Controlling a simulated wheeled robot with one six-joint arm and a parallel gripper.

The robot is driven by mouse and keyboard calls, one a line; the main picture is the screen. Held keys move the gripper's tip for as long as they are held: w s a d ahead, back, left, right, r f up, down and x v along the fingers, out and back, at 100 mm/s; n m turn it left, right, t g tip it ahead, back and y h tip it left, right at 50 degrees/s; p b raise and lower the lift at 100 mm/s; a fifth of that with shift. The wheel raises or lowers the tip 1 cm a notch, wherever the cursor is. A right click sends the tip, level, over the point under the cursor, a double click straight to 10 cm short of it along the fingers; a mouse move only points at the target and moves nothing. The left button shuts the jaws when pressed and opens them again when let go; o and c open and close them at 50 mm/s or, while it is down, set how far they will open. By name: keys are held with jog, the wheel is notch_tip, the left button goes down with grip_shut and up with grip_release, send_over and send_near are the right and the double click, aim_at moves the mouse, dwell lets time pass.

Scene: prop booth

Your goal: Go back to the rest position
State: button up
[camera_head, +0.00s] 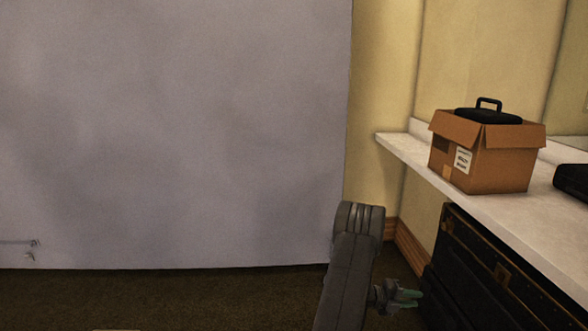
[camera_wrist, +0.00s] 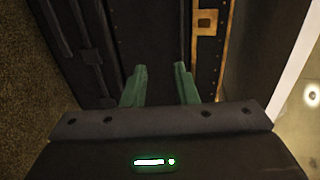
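My gripper (camera_head: 408,297) is at the lower right of the head view, in front of the dark trunk and below the white counter. Its two green fingers point to the right there. In the wrist view my gripper (camera_wrist: 160,82) shows its fingers spread apart with nothing between them. The dark trunk surface lies beyond the fingertips. My grey arm rises from the bottom edge of the head view, to the left of the gripper.
A black trunk (camera_head: 468,275) with brass-coloured trim stands under the white counter (camera_head: 513,217). An open cardboard box (camera_head: 500,172) on the counter holds a black handled case (camera_head: 488,116). Another black object (camera_head: 573,181) sits at the right edge.

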jog(key=w+p+v, duration=0.1)
jog(key=p+v, duration=0.2)
jog(key=v, duration=0.9)
jog(key=shift+s+a, duration=0.35)
jog(key=shift+s, duration=0.15)
jog(key=shift+r, duration=0.15)
